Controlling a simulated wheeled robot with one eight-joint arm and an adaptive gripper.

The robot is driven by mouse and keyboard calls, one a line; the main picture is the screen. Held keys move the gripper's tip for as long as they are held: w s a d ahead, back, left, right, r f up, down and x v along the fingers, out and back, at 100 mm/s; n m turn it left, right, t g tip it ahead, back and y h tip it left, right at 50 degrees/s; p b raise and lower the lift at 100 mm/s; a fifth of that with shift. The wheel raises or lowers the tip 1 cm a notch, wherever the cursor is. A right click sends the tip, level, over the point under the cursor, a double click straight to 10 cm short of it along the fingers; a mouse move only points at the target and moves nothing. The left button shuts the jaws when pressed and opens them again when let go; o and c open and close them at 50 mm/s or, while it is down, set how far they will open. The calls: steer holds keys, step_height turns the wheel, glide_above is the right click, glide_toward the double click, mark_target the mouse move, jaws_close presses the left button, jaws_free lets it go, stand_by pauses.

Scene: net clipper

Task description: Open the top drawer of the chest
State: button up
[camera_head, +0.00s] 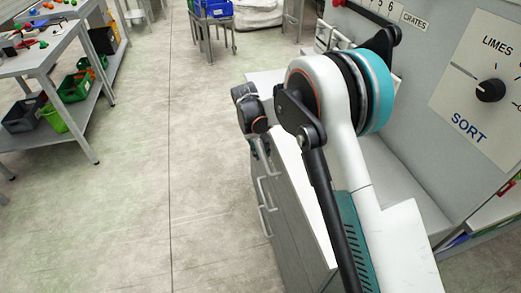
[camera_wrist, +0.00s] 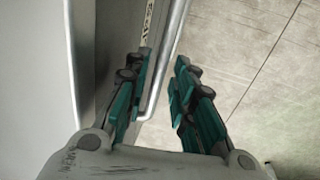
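The chest (camera_head: 293,205) is a pale grey cabinet below my arm in the head view, its drawer fronts facing left. Bar handles run down its front; two lower ones (camera_head: 264,191) show clearly. The top drawer and its handle are largely hidden by my wrist. In the wrist view, a metal bar handle (camera_wrist: 170,58) runs between the two teal-and-black fingers of my gripper (camera_wrist: 163,62). The fingers stand apart, one on each side of the bar, with a gap visible on the right. I cannot tell whether the left finger touches it.
A grey panel with a black dial (camera_head: 489,90) stands right of the chest. A workbench (camera_head: 45,58) with bins on its lower shelf is at the left. A blue crate (camera_head: 213,8) sits on a stand at the back. The floor left of the chest is clear.

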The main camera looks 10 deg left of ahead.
jaws_close()
steer(key=shift+a, duration=0.1)
steer(key=s+a, duration=0.5)
steer(key=a, duration=0.5)
steer(key=s+a+p, duration=0.1)
steer(key=s+a, duration=0.4)
steer(key=a, duration=0.6)
steer(key=shift+s, duration=0.1)
steer(key=shift+o, duration=2.4)
jaws_free()
step_height(320, 180, up, 12)
steer(key=s+a, duration=0.1)
steer(key=a, duration=0.1)
steer(key=shift+f, duration=0.15)
